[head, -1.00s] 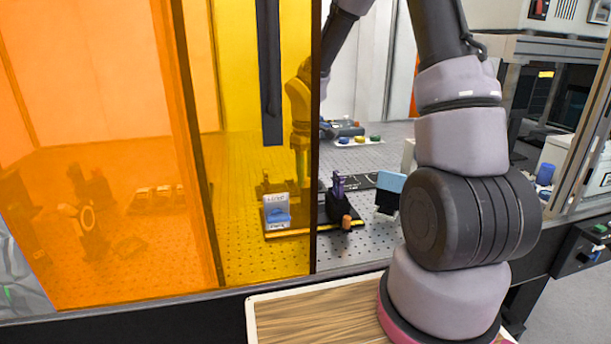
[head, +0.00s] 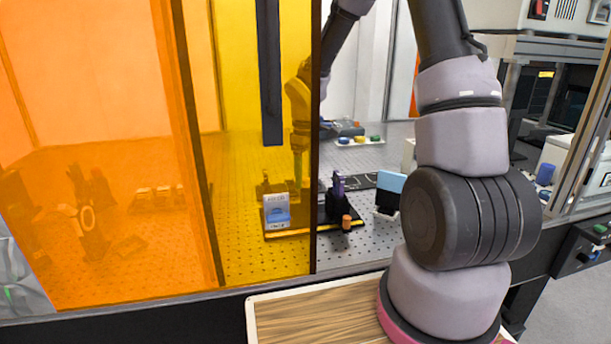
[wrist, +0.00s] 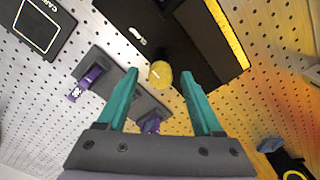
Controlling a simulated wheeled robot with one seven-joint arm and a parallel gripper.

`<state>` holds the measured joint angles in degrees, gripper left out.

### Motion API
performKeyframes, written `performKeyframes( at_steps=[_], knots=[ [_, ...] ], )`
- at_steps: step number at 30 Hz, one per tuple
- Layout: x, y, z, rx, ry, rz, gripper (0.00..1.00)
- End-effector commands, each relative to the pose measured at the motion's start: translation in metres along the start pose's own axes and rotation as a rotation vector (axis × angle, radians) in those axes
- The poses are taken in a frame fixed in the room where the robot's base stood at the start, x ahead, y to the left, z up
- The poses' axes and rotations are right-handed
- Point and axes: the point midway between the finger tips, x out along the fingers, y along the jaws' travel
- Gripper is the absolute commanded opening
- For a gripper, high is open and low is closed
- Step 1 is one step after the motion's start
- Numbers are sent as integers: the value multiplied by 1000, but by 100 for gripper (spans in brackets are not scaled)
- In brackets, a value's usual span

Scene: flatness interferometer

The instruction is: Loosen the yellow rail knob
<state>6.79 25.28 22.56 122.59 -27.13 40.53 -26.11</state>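The yellow rail knob (wrist: 160,74) shows in the wrist view as a round cap with a slot mark, beside a black block. My gripper (wrist: 160,78) has two teal fingers spread apart, one on each side of the knob. Gaps show between the knob and both fingers. In the head view, my gripper (head: 300,165) hangs behind the amber panel, seen only dimly. I cannot make out the yellow knob there with certainty.
A grey bar with purple parts (wrist: 88,80) lies beside and below the fingers. The amber panel (head: 240,110) covers the left.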

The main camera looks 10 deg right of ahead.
Motion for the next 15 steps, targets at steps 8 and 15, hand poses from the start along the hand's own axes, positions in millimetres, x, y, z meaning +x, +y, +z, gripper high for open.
performKeyframes(
  at_steps=[8,15],
  knots=[
    [0,0,0,1,-1,0,67],
    [-28,1,0,3,3,2,67]
  ],
)
